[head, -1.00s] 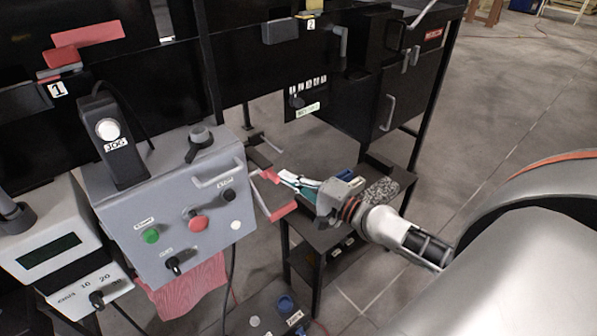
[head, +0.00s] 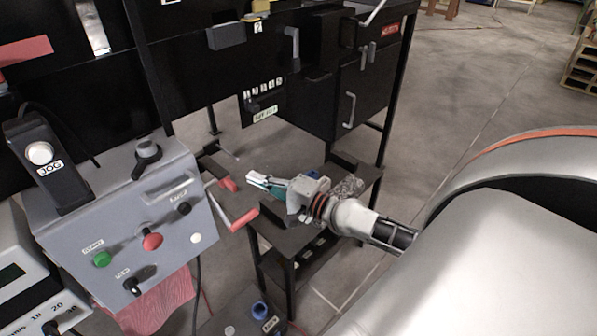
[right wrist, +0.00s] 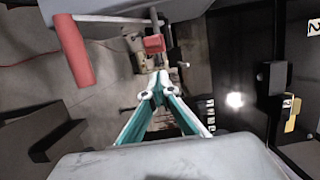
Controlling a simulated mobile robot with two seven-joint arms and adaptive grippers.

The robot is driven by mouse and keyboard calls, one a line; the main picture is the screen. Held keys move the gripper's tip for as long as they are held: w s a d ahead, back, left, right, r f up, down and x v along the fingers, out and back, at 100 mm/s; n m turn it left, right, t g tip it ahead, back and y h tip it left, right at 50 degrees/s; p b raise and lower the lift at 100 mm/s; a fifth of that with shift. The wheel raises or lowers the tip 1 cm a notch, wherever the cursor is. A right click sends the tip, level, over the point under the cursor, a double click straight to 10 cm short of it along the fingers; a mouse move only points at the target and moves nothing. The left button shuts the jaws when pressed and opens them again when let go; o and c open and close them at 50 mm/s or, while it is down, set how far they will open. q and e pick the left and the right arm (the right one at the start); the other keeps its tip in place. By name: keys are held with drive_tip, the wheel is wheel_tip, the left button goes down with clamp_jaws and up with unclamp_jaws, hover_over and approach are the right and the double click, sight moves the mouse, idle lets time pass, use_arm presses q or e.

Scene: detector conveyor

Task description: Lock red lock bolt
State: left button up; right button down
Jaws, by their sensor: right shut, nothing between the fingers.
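My right gripper (head: 250,180) is shut and empty, its teal fingers pointing left in the head view; their pale tips also meet in the right wrist view (right wrist: 158,88). A small red piece (head: 227,184) lies just left of the fingertips in the head view. A longer red handle (head: 240,221) is below it, beside the grey control box. In the right wrist view the small red piece (right wrist: 154,44) sits beyond the fingertips, apart in the picture, and the red handle (right wrist: 75,50) is upper left on a metal rod. I cannot tell which is the lock bolt. My left gripper is not in view.
The grey control box (head: 125,215) with buttons and a red stop knob (head: 152,241) stands left of the gripper. A dark stand (head: 290,237) is beneath it. The black machine cabinet (head: 352,95) is behind. Open floor (head: 465,90) lies to the right.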

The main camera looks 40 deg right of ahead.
use_arm(q)
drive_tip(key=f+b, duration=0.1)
drive_tip(key=b, duration=0.1)
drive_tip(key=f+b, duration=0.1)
drive_tip(key=b, duration=0.2)
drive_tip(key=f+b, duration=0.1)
drive_tip(key=b, duration=0.1)
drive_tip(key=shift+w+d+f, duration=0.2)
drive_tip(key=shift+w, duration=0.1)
use_arm(e)
drive_tip(key=v, duration=1)
drive_tip(key=shift+d, duration=0.2)
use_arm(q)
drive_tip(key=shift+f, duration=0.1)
